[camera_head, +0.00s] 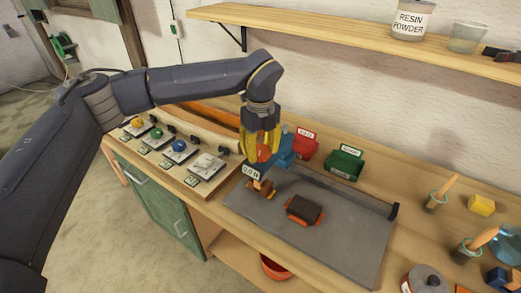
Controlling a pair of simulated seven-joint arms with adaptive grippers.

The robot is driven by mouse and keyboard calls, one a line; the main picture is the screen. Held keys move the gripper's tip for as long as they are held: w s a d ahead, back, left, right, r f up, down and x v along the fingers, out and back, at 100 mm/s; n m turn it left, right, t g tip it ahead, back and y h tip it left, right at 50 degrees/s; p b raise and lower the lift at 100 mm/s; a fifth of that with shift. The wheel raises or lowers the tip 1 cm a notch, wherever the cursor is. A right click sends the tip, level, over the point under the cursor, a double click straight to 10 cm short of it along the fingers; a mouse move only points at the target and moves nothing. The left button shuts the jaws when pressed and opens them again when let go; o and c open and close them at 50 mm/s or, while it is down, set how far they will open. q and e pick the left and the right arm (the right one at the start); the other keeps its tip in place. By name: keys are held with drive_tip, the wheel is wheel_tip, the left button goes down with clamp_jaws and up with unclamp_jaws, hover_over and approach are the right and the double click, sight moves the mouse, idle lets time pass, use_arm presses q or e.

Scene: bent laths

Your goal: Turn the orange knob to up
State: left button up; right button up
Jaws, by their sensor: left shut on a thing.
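The orange knob (137,122) looks yellow-orange and sits on the farthest left of several small white panels on the bench. Its pointing direction is too small to read. My left gripper (264,152) has yellow fingers and is well to the right of that knob, above the bench. It is shut on a blue gauge (284,160) with a display reading 0.0 N. A round orange part shows between the fingers; I cannot tell if it belongs to the gauge. My right gripper is not in view.
A green knob (156,133) and a blue knob (179,146) sit on neighbouring panels. A grey board (345,235) carries a dark block with orange ends (305,209). Red (305,143) and green (344,163) bins stand behind. A shelf (350,35) overhangs the bench.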

sight(261, 150)
use_arm(q)
drive_tip(key=n, duration=1.3)
drive_tip(key=shift+n, duration=0.4)
idle(0.4)
drive_tip(key=o, duration=1.3)
wheel_tip(261, 150, up, 12)
